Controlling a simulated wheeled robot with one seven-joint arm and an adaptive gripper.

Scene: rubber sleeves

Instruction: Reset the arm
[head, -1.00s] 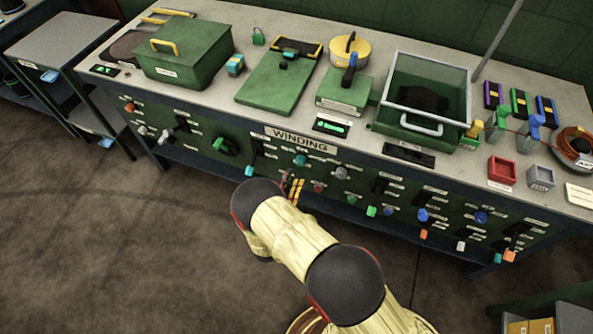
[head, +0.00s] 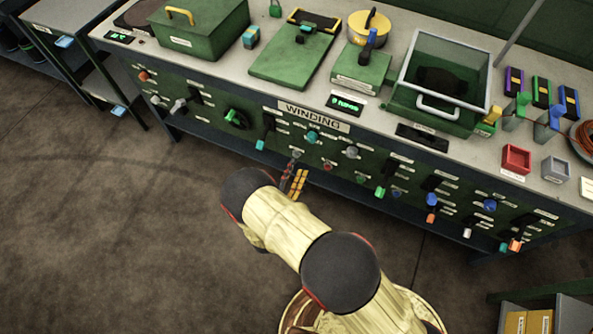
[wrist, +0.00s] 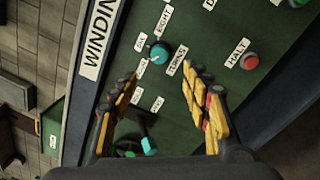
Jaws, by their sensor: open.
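My arm, in a pale yellow sleeve with dark joints (head: 340,272), reaches toward the front of the bench in the head view. My gripper (head: 295,183) is in front of the green control panel (head: 210,118), below the WINDING sign (head: 314,117). In the wrist view my gripper (wrist: 160,105) has its two yellow-padded fingers spread apart with nothing between them. Beyond them the panel shows a teal knob (wrist: 158,54), a red HALT button (wrist: 249,61) and a black lever with a teal tip (wrist: 148,145). I cannot tell the exact distance to the panel.
The bench top holds a green lidded box (head: 200,30), a clear-walled bin (head: 441,75), a red tray (head: 515,159) and a grey tray (head: 556,168). Knobs and levers stick out along the panel. The floor (head: 110,240) at left is open. A low shelf (head: 550,312) stands at lower right.

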